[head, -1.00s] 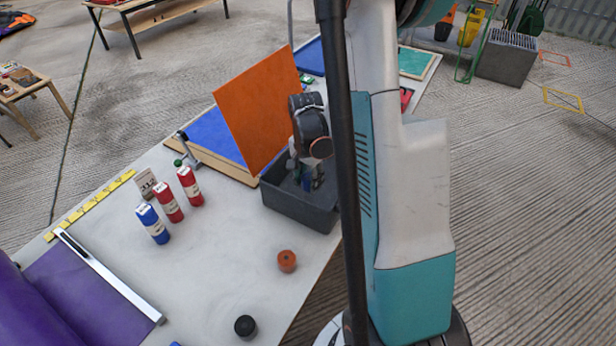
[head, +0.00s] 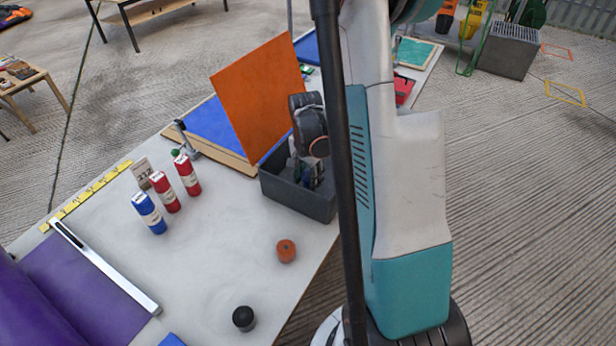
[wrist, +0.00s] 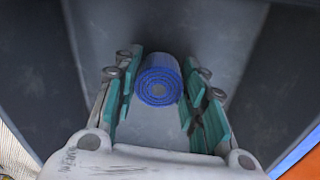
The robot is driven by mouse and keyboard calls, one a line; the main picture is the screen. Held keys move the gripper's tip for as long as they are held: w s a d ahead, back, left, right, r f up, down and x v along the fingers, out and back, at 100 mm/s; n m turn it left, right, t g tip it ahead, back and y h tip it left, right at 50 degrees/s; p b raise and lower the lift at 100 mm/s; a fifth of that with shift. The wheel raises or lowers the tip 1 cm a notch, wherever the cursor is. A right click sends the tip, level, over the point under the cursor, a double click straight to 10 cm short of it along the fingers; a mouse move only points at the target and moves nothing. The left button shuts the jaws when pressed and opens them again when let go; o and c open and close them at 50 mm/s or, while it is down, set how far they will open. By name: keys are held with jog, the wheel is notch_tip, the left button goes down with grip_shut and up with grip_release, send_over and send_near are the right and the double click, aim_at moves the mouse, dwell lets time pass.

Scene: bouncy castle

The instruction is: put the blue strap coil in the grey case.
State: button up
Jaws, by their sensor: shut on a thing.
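The blue strap coil (wrist: 159,82) sits between the two green-padded fingers of my gripper (wrist: 157,100) in the wrist view, with its spiral end facing the camera. My gripper is shut on it. The grey case (head: 297,197) is an open dark box on the table in the head view. My gripper (head: 308,178) points down inside the case, below its rim. In the wrist view the case's grey walls and floor (wrist: 165,25) surround the coil. I cannot tell whether the coil touches the floor.
An upright orange panel (head: 257,105) stands right behind the case. Red and blue bottles (head: 150,213) stand to the left. An orange roll (head: 286,250) and a black roll (head: 243,318) lie in front. The table (head: 215,265) between them is clear.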

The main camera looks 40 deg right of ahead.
jog(key=shift+f+b, duration=0.4)
jog(key=shift+f, duration=0.1)
jog(key=o, duration=1.2)
jog(key=shift+o, duration=0.2)
jog(key=shift+r, duration=0.1)
